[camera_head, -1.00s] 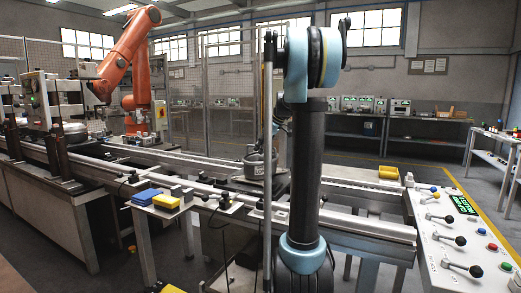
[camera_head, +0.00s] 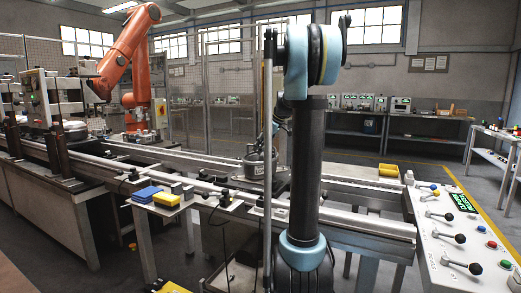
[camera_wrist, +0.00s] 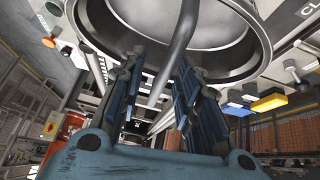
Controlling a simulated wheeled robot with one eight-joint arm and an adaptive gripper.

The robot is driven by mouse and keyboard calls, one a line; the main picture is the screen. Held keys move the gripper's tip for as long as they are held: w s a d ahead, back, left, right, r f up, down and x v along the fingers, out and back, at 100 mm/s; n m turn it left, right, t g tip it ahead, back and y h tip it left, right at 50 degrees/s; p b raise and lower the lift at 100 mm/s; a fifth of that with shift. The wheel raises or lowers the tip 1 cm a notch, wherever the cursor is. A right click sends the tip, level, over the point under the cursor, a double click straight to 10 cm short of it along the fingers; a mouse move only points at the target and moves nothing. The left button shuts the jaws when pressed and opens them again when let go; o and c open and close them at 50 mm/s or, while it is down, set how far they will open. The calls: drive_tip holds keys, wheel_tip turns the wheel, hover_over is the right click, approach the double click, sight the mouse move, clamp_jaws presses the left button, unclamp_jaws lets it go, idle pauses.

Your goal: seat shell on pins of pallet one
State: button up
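A grey, round metal shell (camera_head: 255,168) shows in the head view over the middle of the rail line, partly hidden behind my arm. In the wrist view the shell (camera_wrist: 245,62) fills the top as a large round body with a pale inside. A bent grey tube (camera_wrist: 180,50) runs down from it between my fingers. My gripper (camera_wrist: 161,60) has its two blue-grey fingers some way apart, with the tips at the shell's near rim. I cannot tell whether they clamp it. The pins and the pallet under the shell cannot be made out.
A blue box (camera_head: 146,194) and a yellow box (camera_head: 166,200) sit on a small stand in front of the rails. A yellow bin (camera_head: 388,170) lies at right, near the control console (camera_head: 440,215). An orange robot arm (camera_head: 128,50) stands at back left.

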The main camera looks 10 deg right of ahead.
drive_tip(key=v, duration=1.1)
drive_tip(key=shift+d+r, duration=0.15)
drive_tip(key=shift+r, duration=0.2)
drive_tip(key=shift+s, duration=0.15)
